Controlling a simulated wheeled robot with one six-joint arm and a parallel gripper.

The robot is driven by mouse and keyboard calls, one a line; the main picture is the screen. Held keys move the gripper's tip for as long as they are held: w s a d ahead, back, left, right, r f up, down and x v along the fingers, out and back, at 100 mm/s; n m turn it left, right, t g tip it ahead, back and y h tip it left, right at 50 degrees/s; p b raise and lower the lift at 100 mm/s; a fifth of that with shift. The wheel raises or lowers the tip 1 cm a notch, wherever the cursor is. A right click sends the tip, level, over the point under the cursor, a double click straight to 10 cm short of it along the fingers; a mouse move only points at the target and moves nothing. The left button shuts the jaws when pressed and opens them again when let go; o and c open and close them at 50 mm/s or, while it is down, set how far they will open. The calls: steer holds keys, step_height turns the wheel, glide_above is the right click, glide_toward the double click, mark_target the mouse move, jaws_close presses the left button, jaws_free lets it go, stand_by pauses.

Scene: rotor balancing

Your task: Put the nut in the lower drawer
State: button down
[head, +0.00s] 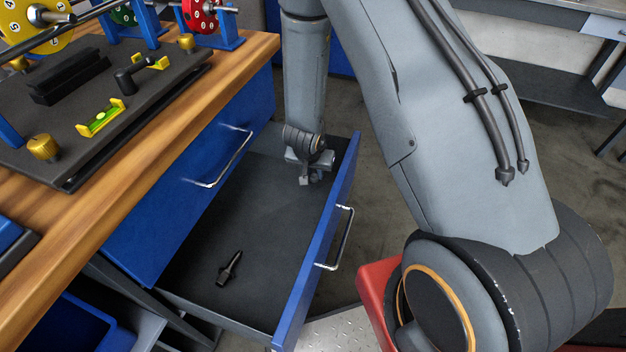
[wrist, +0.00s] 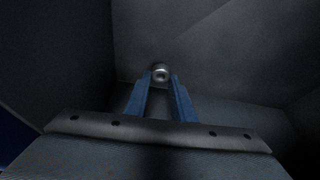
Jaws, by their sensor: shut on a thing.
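The lower drawer (head: 255,215) is pulled open, with its dark floor showing and a blue front with a metal handle. My gripper (head: 304,179) reaches down into the far end of the drawer, near its far right corner. In the wrist view my gripper (wrist: 161,82) is shut on the nut (wrist: 161,72), a small round metal piece with a hole, held at the tips of the blue fingers. The dark drawer floor and walls surround it. I cannot tell whether the nut touches the floor. In the head view the nut cannot be made out.
A dark tool (head: 229,268) lies at the near end of the drawer floor. The upper blue drawer (head: 185,185) is shut. The wooden bench top (head: 75,240) carries a black plate (head: 150,105) with a green level (head: 100,118) and rotor stands. The middle of the drawer is clear.

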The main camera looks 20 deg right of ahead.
mark_target(314, 186)
steer(key=shift+f, duration=1.45)
steer(key=shift+f, duration=0.2)
steer(key=c, duration=1.5)
jaws_free()
steer(key=s+a+r+n+y+p, duration=0.1)
steer(key=s+r, duration=0.2)
steer(key=r, duration=0.6)
steer(key=s+r+n+g+y, duration=0.1)
steer(key=s+r, duration=0.3)
steer(key=r, duration=0.5)
steer(key=s+a+r+n+y+p, duration=0.1)
steer(key=s+r+y, duration=0.15)
steer(key=r, duration=0.65)
steer(key=s+d+r+g, duration=0.1)
steer(key=s+d+r, duration=0.1)
steer(key=s, duration=0.3)
steer(key=s+d+r+g+h, duration=0.1)
steer(key=s+d+r, duration=0.1)
steer(key=s+r, duration=0.2)
steer(key=s+d+r+n+g+h, duration=0.1)
steer(key=s+d+r, duration=0.2)
steer(key=s, duration=0.3)
steer(key=shift+s+r, duration=0.1)
steer(key=shift+s, duration=0.1)
